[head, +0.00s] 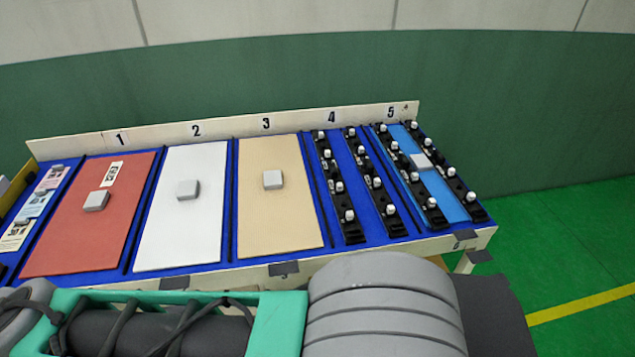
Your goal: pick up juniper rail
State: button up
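Several black rails with white knobs lie on the right part of the blue table. Bay 4 has a left rail (342,198) and a right rail (379,196), with bare blue between them. Bay 5 has a left rail (416,188) and a right rail (459,188) along the sides of a light blue panel (446,196). No readable name marks any rail, so I cannot tell which is the juniper rail. My arm crosses the bottom of the head view, in front of the table. My gripper is not in view.
Bays 1 to 3 hold a red panel (70,240), a white panel (180,235) and a tan panel (280,225), each with a grey block. A raised cream board (230,127) with numbers runs along the back. Green floor (570,230) is clear at right.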

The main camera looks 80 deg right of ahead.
aim_at(351, 228)
jog(key=z, duration=4.55)
jog(key=i, duration=0.9)
jog(key=u, duration=3.3)
